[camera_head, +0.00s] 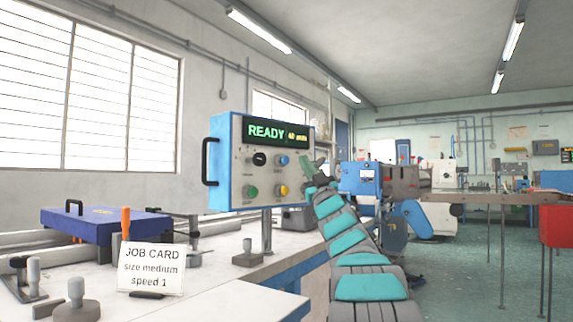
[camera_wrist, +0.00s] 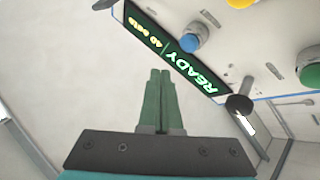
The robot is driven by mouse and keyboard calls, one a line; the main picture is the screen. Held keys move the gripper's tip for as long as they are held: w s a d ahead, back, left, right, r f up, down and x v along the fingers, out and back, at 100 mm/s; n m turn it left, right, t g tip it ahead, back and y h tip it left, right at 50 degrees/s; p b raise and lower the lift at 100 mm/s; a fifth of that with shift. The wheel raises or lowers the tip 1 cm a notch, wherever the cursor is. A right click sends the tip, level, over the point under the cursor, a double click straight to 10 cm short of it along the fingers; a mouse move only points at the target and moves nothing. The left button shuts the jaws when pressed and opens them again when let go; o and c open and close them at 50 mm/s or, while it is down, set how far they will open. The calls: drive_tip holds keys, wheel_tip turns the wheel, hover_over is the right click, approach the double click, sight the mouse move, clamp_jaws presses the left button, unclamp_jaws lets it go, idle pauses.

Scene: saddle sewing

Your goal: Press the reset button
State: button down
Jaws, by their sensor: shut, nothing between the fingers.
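The control panel (camera_head: 232,165) is a blue-sided box on a post above the bench, its display (camera_head: 262,132) reading READY in green with smaller yellow text. Its face has a black knob (camera_head: 259,158), a blue button (camera_head: 282,160), a green button (camera_head: 251,191) and a yellow button (camera_head: 283,190). The labels are too small to read, so I cannot tell which is reset. My gripper (camera_head: 306,166) is shut and empty, just right of the panel. In the wrist view the green fingers (camera_wrist: 160,73) are together, apart from the blue button (camera_wrist: 190,42) and the tilted display (camera_wrist: 175,48).
A job card (camera_head: 150,268) reading "size medium, speed 1" stands on the white bench (camera_head: 235,303). A blue case (camera_head: 105,232) and metal clamps are to the left. A blue machine (camera_head: 360,178) stands behind my arm. Open floor lies to the right.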

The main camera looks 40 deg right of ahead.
sight(285, 160)
drive_tip(key=w, duration=0.3)
drive_tip(key=shift+w+a, duration=0.2)
drive_tip(key=shift+a, duration=0.1)
drive_tip(key=shift+w, duration=0.15)
idle(1.7)
drive_tip(key=shift+w+r+p, duration=0.1)
drive_tip(key=shift+w+p, duration=0.15)
drive_tip(key=shift+p, duration=0.15)
drive_tip(key=shift+w+a, duration=0.1)
drive_tip(key=shift+w, duration=0.45)
idle(0.6)
drive_tip(key=shift+s, duration=0.9)
